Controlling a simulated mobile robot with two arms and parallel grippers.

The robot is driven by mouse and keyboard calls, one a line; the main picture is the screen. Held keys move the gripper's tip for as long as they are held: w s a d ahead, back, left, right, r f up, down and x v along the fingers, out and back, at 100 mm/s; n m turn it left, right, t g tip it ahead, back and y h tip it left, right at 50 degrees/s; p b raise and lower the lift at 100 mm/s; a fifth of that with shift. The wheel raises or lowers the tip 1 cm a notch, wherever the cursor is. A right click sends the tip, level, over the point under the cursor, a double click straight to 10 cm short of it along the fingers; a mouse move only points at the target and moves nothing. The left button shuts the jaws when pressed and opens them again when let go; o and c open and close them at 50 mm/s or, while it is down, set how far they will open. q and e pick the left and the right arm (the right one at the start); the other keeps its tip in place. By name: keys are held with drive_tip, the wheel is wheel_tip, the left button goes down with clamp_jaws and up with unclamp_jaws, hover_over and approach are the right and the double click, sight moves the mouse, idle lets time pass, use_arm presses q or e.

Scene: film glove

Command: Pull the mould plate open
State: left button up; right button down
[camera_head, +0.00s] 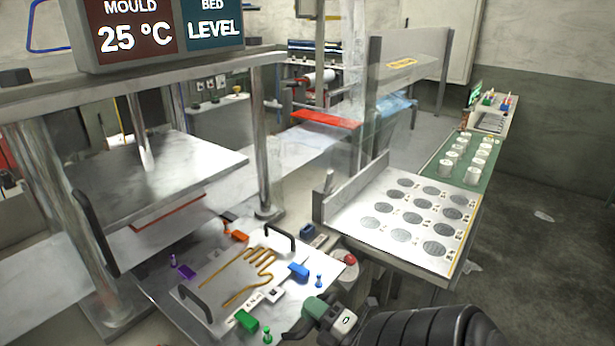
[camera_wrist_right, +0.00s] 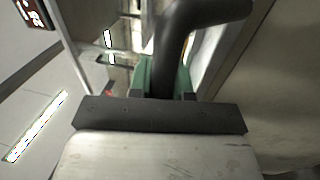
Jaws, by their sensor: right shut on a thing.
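The silver mould plate (camera_head: 155,283) lies low at the press, extending out from under the upper platen (camera_head: 150,165). On it sits a smaller panel with a gold hand outline (camera_head: 255,275) and two black handles, one on each side. My right gripper (camera_head: 312,318) is at the plate's front right. It is shut on a black bent handle (camera_wrist_right: 175,45), which shows between its green fingertips in the right wrist view. Where that handle joins the plate is hidden. My left gripper is not in view.
Colored clamps and pegs, such as a blue one (camera_head: 299,271) and a green one (camera_head: 247,320), surround the panel. A red button (camera_head: 349,259) is close to the right. A white table with grey discs (camera_head: 410,215) stands at right. A metal post (camera_head: 262,150) rises behind.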

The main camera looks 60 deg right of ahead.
drive_tip(key=c, duration=1.1)
unclamp_jaws()
drive_tip(key=shift+o, duration=0.2)
drive_tip(key=b+v, duration=0.3)
drive_tip(key=v, duration=0.8)
drive_tip(key=shift+w+f, duration=0.1)
